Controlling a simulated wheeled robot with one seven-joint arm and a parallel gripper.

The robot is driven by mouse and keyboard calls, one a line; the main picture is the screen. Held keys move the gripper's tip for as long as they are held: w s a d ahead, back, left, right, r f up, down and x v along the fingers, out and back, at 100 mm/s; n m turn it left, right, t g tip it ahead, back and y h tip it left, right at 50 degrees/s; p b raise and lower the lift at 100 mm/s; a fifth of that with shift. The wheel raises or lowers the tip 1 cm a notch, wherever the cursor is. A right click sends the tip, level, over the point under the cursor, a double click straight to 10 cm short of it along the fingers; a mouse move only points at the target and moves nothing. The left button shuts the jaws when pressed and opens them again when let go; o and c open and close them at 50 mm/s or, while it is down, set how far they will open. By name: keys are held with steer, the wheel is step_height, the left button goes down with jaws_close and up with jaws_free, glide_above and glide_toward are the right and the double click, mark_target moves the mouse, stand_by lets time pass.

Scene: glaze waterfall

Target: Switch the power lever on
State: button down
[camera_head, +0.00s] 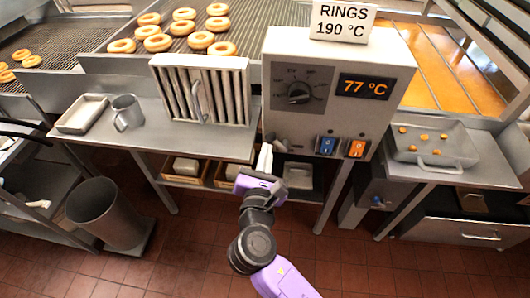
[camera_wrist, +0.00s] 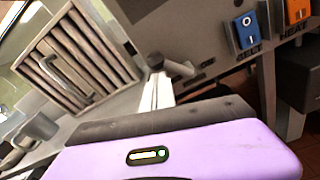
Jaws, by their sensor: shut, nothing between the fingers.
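The grey power lever (camera_head: 281,144) sticks out of the lower left of the control box's front face. In the wrist view the lever (camera_wrist: 183,69) points left, with a dark round knob (camera_wrist: 155,60) at its end. My gripper (camera_head: 265,150) is just below the knob, its pale fingers pressed together with nothing between them. In the wrist view my fingertips (camera_wrist: 159,78) lie right under the knob; I cannot tell whether they touch it. Small lettering by the lever is too blurred to read.
The control box (camera_head: 398,75) carries a dial (camera_head: 298,92), a display (camera_head: 364,87) reading 77 °C, a blue switch (camera_head: 327,146) and an orange switch (camera_head: 357,148). A slatted panel with a handle (camera_head: 199,100) stands left. A mug (camera_head: 127,112) is on the left counter.

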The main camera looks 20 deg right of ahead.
mark_target(283, 149)
steer(key=d+m+b, duration=0.1)
steer(key=m, duration=0.2)
steer(key=s+d+r+m+b, duration=0.1)
steer(key=m+b, duration=0.1)
steer(key=m, duration=0.2)
steer(key=s+d+r+m+t+b, duration=0.1)
steer(key=m, duration=0.2)
steer(key=shift+d+r+m, duration=0.15)
steer(key=shift+d+m, duration=0.15)
steer(key=shift+m, duration=0.1)
steer(key=d+m+b, duration=0.1)
steer(key=m, duration=0.1)
steer(key=s+d+m+b, duration=0.1)
steer(key=m+b, duration=0.1)
steer(key=shift+s+d, duration=0.1)
stand_by(0.6)
